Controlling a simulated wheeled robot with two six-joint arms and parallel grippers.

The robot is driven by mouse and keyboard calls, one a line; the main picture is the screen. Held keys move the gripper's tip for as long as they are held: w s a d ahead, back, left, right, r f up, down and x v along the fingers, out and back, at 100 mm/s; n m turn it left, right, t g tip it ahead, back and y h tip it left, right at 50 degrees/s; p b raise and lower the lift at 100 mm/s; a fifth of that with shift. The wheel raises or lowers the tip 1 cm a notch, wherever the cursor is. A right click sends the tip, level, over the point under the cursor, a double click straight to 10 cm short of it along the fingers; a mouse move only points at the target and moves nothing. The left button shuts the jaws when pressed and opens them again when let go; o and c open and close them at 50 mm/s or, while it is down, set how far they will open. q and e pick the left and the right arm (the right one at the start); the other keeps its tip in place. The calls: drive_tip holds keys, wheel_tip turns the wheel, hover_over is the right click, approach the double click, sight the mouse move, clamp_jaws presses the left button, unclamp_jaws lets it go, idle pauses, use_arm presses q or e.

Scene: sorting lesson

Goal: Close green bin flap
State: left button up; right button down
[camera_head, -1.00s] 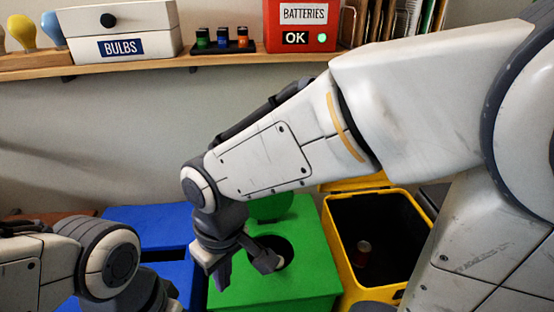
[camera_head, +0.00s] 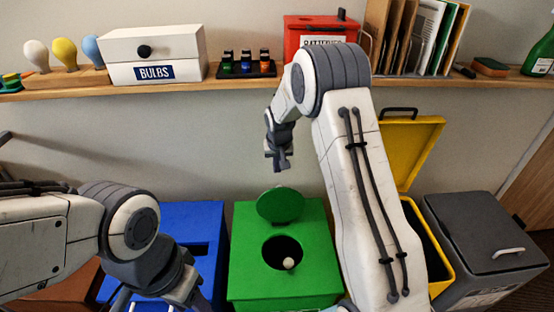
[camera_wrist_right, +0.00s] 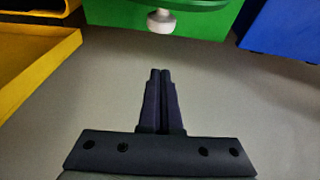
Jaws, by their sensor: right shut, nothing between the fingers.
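The green bin (camera_head: 245,260) stands in the middle of the head view, with a round hole in its top. Its round green flap (camera_head: 281,205) is up, standing open behind the hole. A small pale thing (camera_head: 289,263) shows in the hole. My right gripper (camera_head: 279,163) is shut and empty, in the air above the flap and apart from it. In the right wrist view its fingers (camera_wrist_right: 160,75) are together, below a white knob (camera_wrist_right: 161,21) at the flap's green edge (camera_wrist_right: 200,4). My left gripper (camera_head: 188,294) is partly in view at the lower left; its fingers are unclear.
The blue bin (camera_head: 190,215) stands left of the green one. The yellow bin, with its lid (camera_head: 412,145) raised, and a grey bin (camera_head: 475,225) stand to the right. A wooden shelf (camera_head: 230,86) with boxes runs along the wall behind my right gripper.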

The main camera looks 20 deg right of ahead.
sight(280, 203)
use_arm(q)
drive_tip(key=shift+r+p, duration=0.5)
drive_tip(key=shift+r, duration=0.05)
use_arm(e)
drive_tip(key=s+f, duration=0.2)
drive_tip(key=f, duration=0.1)
drive_tip(key=shift+s+a+f, duration=0.25)
drive_tip(key=shift+s+a, duration=0.15)
use_arm(q)
drive_tip(key=shift+f, duration=0.1)
